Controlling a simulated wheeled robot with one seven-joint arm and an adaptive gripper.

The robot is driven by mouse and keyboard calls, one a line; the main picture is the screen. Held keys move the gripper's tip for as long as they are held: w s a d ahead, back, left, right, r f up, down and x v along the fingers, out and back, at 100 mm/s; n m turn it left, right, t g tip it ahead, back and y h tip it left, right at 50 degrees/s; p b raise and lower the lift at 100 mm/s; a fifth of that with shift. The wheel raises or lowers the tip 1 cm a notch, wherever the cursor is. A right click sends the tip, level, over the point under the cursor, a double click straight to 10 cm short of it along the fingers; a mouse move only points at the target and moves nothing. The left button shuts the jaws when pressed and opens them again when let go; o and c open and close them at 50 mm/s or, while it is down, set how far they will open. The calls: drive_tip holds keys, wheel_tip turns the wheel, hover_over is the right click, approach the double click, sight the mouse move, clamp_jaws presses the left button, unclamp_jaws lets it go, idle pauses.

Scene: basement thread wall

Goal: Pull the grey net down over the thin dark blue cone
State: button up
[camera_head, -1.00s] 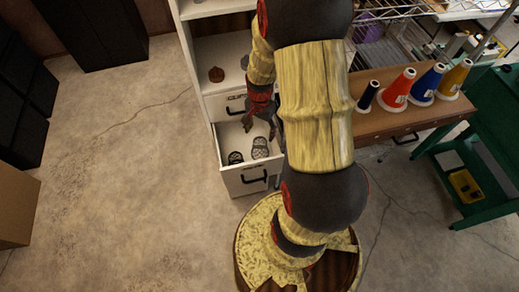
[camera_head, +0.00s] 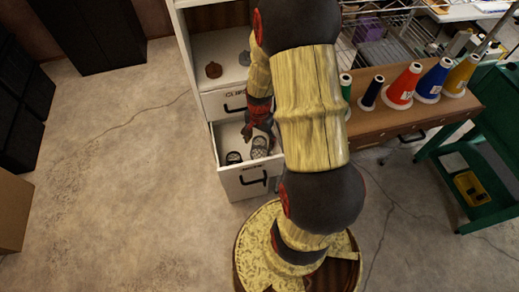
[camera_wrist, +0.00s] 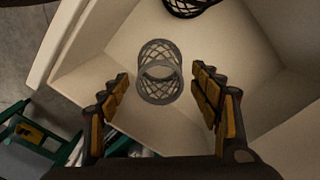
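The grey net (camera_wrist: 160,72) is a short open mesh tube lying in the open white drawer (camera_wrist: 115,60). In the head view the grey net (camera_head: 259,147) is near the drawer's right side. My gripper (camera_wrist: 160,105) is open, its fingers on either side of the net with a gap at each side. In the head view my gripper (camera_head: 258,135) is over the drawer, partly hidden by my arm. The thin dark blue cone (camera_head: 372,94) stands upright on the brown table (camera_head: 400,122), far to the right of my gripper.
A black net (camera_head: 233,157) lies left of the grey one in the drawer. A green cone (camera_head: 345,90), red cone (camera_head: 404,87), thicker blue cone (camera_head: 434,80) and yellow cone (camera_head: 461,76) stand on the table. A green cart (camera_head: 470,165) is at the right.

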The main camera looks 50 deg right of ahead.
drive_tip(key=shift+c, duration=1.3)
drive_tip(key=c, duration=0.4)
drive_tip(key=shift+r, duration=0.1)
